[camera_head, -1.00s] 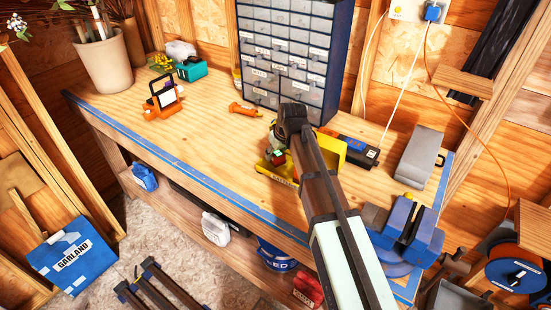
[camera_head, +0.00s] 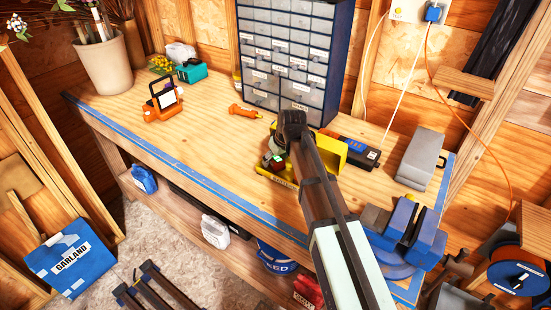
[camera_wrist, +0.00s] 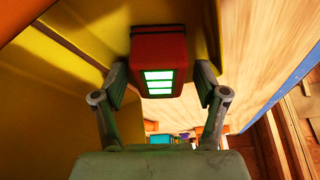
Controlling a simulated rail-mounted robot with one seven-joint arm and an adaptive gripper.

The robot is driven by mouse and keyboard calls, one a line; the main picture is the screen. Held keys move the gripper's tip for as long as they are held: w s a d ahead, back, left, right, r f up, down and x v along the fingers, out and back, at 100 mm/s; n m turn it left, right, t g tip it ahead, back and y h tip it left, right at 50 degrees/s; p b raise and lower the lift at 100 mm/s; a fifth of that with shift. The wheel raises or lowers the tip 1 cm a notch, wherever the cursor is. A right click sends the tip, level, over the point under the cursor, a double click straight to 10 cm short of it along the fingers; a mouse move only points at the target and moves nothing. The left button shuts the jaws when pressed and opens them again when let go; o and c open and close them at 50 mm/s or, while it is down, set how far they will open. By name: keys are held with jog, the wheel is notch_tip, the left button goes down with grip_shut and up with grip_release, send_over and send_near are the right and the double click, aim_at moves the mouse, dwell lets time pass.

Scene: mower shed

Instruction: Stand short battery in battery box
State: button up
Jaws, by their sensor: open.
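The short battery (camera_wrist: 157,62) is a red block with several lit green bars on its face. It sits between the two separated fingers of my gripper (camera_wrist: 160,80) in the wrist view, with gaps visible beside it. The yellow battery box (camera_head: 333,153) is on the workbench under the end of my arm. Its yellow wall (camera_wrist: 45,100) fills the left of the wrist view, and yellow also shows behind the battery. In the head view my gripper (camera_head: 276,156) is at the box's left part, and my arm hides much of the box. The battery's base is hidden, so its seating is unclear.
A drawer cabinet (camera_head: 293,55) stands behind the box. A dark and blue tool (camera_head: 357,150), a grey block (camera_head: 421,157) and a blue vise (camera_head: 408,235) are to the right. An orange tool (camera_head: 245,110) lies to the left. The bench's left front is clear.

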aim_at(279, 160)
jog(key=shift+b+v, duration=0.85)
jog(key=shift+v, duration=1.95)
